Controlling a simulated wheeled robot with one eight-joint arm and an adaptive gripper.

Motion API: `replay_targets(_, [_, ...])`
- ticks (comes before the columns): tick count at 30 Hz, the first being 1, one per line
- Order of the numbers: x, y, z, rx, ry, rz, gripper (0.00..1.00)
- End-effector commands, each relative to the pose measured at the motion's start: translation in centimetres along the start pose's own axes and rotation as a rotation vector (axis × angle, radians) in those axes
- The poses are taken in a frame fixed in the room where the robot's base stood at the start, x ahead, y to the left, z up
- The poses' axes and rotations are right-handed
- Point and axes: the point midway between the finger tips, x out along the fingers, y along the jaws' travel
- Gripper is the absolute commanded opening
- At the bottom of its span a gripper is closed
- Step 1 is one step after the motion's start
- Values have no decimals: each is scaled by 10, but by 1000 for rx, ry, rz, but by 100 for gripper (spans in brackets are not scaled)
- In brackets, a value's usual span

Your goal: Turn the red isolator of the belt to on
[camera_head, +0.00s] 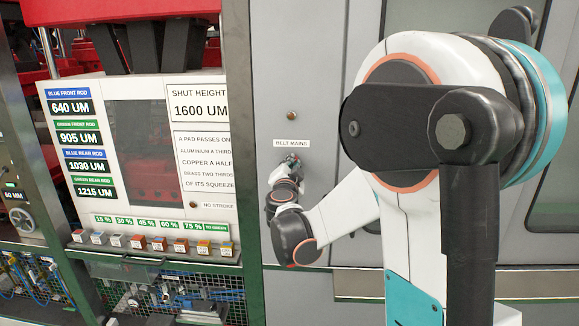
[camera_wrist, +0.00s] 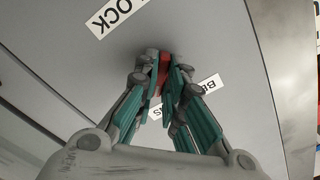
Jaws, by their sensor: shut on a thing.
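The red isolator (camera_wrist: 163,68) sits on the grey cabinet door and shows as a narrow red strip between my fingertips in the wrist view. My gripper (camera_wrist: 161,72) is shut on it, with a finger on each side. In the head view my gripper (camera_head: 292,162) reaches the door just under the "BELT MAINS" label (camera_head: 291,143), and the isolator is mostly hidden there by the fingers. The fingers partly cover the same label in the wrist view. I cannot tell which position the isolator points to.
A second label ending in "OCK" (camera_wrist: 117,14) is on the door in the wrist view. A small round brown fitting (camera_head: 291,116) is above the belt label.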

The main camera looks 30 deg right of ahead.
Motion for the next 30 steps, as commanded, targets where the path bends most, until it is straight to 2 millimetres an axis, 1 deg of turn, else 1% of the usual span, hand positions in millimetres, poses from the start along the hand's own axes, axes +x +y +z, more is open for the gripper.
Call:
replay_targets(7, [0, 1, 0, -9, 1, 1, 0])
replay_targets(15, [0, 1, 0, -221, 1, 1, 0])
replay_targets(25, [0, 1, 0, -251, 1, 1, 0])
replay_targets(30, [0, 1, 0, -387, 1, 1, 0])
